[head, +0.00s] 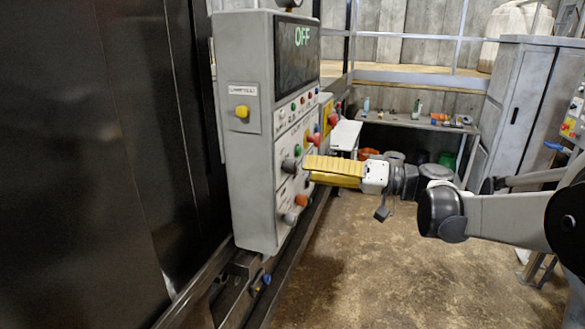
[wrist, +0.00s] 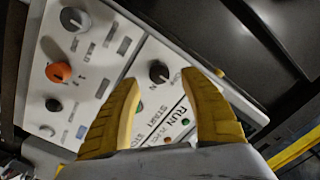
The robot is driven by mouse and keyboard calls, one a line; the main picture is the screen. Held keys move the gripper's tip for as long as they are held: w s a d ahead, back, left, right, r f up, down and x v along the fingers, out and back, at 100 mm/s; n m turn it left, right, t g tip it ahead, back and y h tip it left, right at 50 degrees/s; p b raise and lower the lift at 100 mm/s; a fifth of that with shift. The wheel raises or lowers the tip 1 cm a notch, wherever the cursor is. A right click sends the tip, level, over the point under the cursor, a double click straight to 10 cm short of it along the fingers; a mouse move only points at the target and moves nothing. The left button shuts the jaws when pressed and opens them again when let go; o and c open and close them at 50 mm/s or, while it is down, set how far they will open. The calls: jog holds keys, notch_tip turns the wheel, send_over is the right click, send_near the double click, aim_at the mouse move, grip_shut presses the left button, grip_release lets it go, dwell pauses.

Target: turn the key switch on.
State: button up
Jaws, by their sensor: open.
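The grey control panel (head: 249,130) stands at left centre in the head view, with a screen (head: 297,52) reading OFF in green. My gripper (head: 306,170), with yellow fingers, points left at the button face of the panel. In the wrist view my gripper (wrist: 160,78) is open, with a fingertip on either side of a black round knob (wrist: 158,71) with lettering beside it. This knob may be the key switch; I cannot tell for sure. Its surface looks free, and contact with the fingers cannot be told. A dark knob also shows by the fingertips in the head view (head: 289,166).
Other controls crowd the panel: an orange knob (wrist: 58,72) and a dark knob (wrist: 74,18) in the wrist view, and a red button (head: 333,119) in the head view. A yellow side button (head: 242,111) is on the near face. A workbench (head: 415,121) stands behind; the floor is open.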

aim_at(296, 168)
jog(key=x, duration=0.5)
jog(key=shift+w+d, duration=0.1)
jog(key=shift+c, duration=0.6)
grip_shut()
jog(key=m, duration=1.2)
jog(key=shift+p, duration=0.3)
